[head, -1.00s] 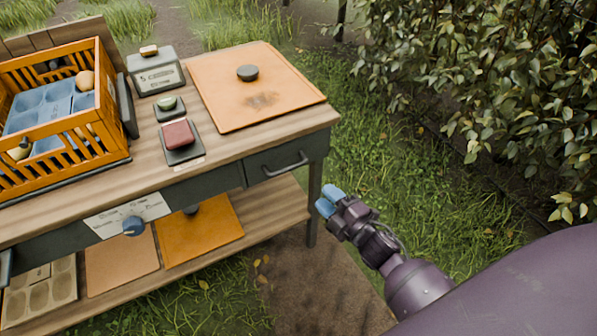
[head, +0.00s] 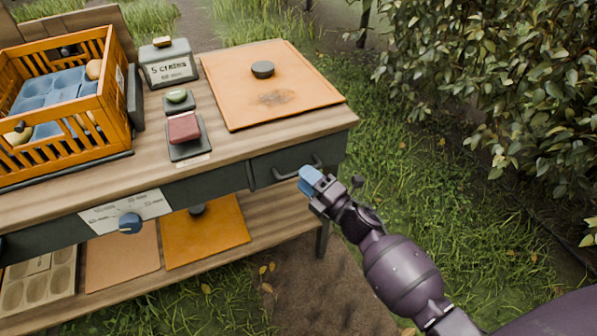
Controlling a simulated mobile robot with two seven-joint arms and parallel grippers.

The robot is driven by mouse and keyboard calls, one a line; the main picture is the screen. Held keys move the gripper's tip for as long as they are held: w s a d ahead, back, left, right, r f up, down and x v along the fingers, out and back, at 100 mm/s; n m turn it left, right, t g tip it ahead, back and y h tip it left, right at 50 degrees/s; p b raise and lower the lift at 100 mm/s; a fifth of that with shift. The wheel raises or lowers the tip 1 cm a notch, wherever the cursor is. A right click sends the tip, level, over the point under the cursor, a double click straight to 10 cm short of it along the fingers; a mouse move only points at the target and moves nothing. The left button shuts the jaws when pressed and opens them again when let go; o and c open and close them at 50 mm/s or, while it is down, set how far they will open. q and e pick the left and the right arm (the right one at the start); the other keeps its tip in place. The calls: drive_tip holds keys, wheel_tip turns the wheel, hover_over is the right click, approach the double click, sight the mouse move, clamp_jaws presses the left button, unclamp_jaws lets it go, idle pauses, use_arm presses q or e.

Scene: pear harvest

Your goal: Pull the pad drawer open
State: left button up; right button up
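The drawer (head: 264,172) is a dark grey front under the right end of the wooden bench top, with a dark bar handle (head: 297,172). It looks closed, flush with the bench frame. My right gripper (head: 310,180) has blue fingertips, which are at the right end of the handle in the picture. I cannot tell whether they touch it or how far apart the fingers are. I see nothing held. My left gripper is out of view.
An orange board (head: 303,108) with a dark knob lies above the drawer. A red pad (head: 183,128), a green pad (head: 176,96), a grey box (head: 168,68) and an orange crate (head: 118,113) stand to the left. Grass and a leafy hedge lie to the right.

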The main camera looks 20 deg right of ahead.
drive_tip(key=shift+x, duration=1.45)
clamp_jaws()
